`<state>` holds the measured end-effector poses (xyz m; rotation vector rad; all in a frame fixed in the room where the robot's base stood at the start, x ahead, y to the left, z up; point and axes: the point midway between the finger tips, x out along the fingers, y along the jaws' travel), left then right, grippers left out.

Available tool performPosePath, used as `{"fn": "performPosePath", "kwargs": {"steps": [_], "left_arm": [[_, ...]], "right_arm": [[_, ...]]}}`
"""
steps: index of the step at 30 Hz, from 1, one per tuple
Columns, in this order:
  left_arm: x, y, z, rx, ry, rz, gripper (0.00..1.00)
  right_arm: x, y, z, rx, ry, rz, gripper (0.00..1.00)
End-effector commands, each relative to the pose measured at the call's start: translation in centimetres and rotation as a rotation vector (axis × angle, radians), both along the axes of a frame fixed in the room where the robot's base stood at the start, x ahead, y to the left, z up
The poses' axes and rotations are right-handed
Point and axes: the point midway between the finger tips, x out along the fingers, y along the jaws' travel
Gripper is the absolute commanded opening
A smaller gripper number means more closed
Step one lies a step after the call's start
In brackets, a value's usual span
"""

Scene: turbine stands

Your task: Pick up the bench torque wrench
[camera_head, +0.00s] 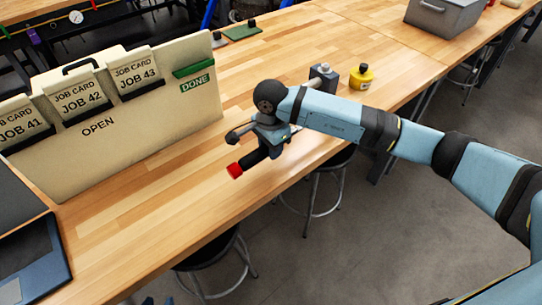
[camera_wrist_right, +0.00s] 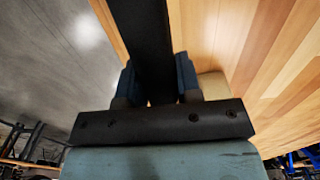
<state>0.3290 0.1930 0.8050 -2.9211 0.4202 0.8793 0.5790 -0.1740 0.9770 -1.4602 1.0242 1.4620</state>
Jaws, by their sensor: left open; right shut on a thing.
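My right gripper (camera_head: 271,143) is over the near part of the wooden bench and is shut on the torque wrench. The wrench's black handle (camera_head: 256,158) sticks out to the lower left and ends in a red tip (camera_head: 235,170). The rest of the wrench is hidden by my gripper and wrist, and I cannot tell whether it touches the bench. In the right wrist view the black wrench (camera_wrist_right: 145,40) runs between the two blue fingers of my right gripper (camera_wrist_right: 158,80). My left gripper is not in view.
A cream job-card board (camera_head: 140,135) stands at the left of the bench (camera_head: 180,215), with a laptop (camera_head: 30,255) in front. A grey block (camera_head: 323,78) and a yellow bottle (camera_head: 361,77) stand behind my wrist. A grey toolbox (camera_head: 447,15) is far right. Stools stand below the front edge.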

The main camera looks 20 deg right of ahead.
Motion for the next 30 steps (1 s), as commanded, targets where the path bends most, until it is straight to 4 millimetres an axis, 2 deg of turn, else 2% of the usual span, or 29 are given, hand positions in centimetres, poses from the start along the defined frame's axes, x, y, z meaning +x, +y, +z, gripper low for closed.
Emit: {"fn": "performPosePath", "kwargs": {"steps": [1,6,12,15,21,30], "left_arm": [[0.0,0.0,-0.2,0.0,-0.001,0.0,0.43],[0.0,0.0,-0.8,0.0,-0.001,0.0,0.43],[0.0,0.0,-1.3,-0.001,0.0,0.001,0.43],[0.0,0.0,-1.4,-0.002,0.003,0.0,0.43],[0.0,0.0,-1.6,-0.002,0.006,0.001,0.43],[0.1,-0.1,-1.3,-0.004,0.002,0.002,0.43]], "right_arm": [[0.1,0.0,1.5,0.001,-0.008,0.002,0.0],[0.2,0.0,6.4,0.001,-0.009,0.001,0.0],[0.1,0.0,11.1,0.001,-0.007,0.001,0.0],[0.1,0.0,12.8,0.0,-0.005,0.0,0.0],[0.0,0.0,14.8,0.0,-0.003,0.0,0.0],[0.0,0.0,15.2,0.001,-0.002,0.0,0.0]]}}
